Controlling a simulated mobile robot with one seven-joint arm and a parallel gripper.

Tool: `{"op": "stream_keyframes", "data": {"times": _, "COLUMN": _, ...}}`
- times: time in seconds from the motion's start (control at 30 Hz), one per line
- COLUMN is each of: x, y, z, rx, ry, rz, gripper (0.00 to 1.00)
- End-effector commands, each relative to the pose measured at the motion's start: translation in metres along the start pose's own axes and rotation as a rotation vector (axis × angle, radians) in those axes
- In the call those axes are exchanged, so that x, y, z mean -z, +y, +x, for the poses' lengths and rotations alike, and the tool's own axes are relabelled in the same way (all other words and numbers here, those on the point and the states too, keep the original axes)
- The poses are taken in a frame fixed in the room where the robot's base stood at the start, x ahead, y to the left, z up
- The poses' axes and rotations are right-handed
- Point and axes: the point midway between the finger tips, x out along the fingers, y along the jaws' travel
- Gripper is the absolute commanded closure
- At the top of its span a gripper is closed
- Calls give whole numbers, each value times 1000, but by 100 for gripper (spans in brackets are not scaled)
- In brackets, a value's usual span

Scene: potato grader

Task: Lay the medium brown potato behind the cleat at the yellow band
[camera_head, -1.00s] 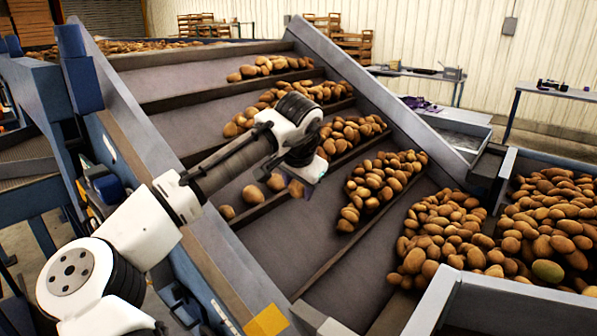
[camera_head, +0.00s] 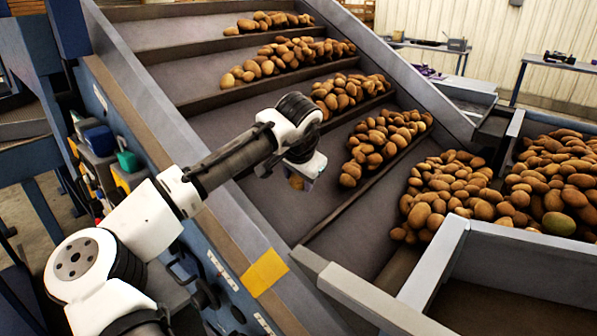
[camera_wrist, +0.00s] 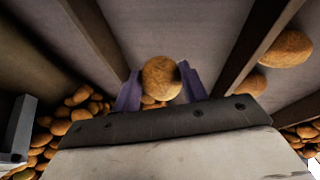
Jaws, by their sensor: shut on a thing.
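My gripper (camera_head: 300,180) hangs above the sloping belt, shut on a brown potato (camera_wrist: 161,77). In the wrist view the potato sits between the two purple fingers (camera_wrist: 128,92); in the head view only a small part of it (camera_head: 296,183) shows under the gripper. The yellow band (camera_head: 264,272) is on the left side rail, below and left of my gripper. A dark cleat (camera_head: 345,208) crosses the belt to the right of my gripper and runs down toward the rail near the band. The belt (camera_head: 290,212) just under the gripper is bare.
Heaps of potatoes lie along the cleats, one (camera_head: 383,140) to the right of my gripper. More fill the belt's lower end (camera_head: 440,195) and a side bin (camera_head: 555,180). The left side rail (camera_head: 215,200) and a grey wall (camera_head: 435,265) bound the belt.

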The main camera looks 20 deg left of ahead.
Motion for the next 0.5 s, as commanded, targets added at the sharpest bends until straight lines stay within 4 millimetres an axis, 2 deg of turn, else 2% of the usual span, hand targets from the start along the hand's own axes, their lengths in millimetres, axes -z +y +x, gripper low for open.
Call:
{"op": "stream_keyframes", "data": {"times": 0.03, "x": -4, "y": 3, "z": 9, "rx": -1, "ry": 1, "rz": 0, "gripper": 81}}
{"op": "stream_keyframes", "data": {"times": 0.2, "x": -11, "y": 9, "z": 26, "rx": -1, "ry": 1, "rz": 0, "gripper": 81}}
{"op": "stream_keyframes", "data": {"times": 0.5, "x": -18, "y": 14, "z": 43, "rx": 1, "ry": 1, "rz": 1, "gripper": 81}}
